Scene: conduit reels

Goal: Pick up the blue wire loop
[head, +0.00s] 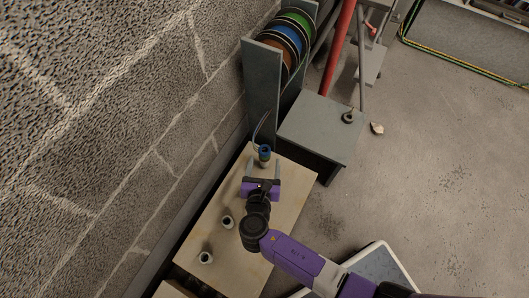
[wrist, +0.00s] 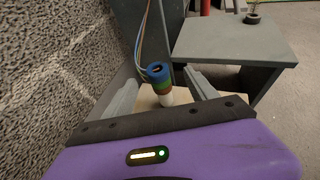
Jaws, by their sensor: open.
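The blue wire loop (head: 264,149) sits at the top of a short stack of coloured rings on a pale upright post, on the wooden bench. In the wrist view the blue loop (wrist: 158,72) shows on top, with green and brownish-red rings below it and the pale post under them. My gripper (head: 263,171) is open, its two grey fingers apart. In the wrist view the fingers (wrist: 162,90) stand left and right of the post, with the stack beyond and between them. I cannot tell whether either finger touches it.
Two other short pale posts (head: 227,222) stand on the wooden bench (head: 285,209). A grey table (head: 315,130) is beyond, with a small dark ring on it. A rack of coloured reels (head: 291,45) stands behind, thin wires hanging near the loop. A block wall (head: 120,110) borders the left.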

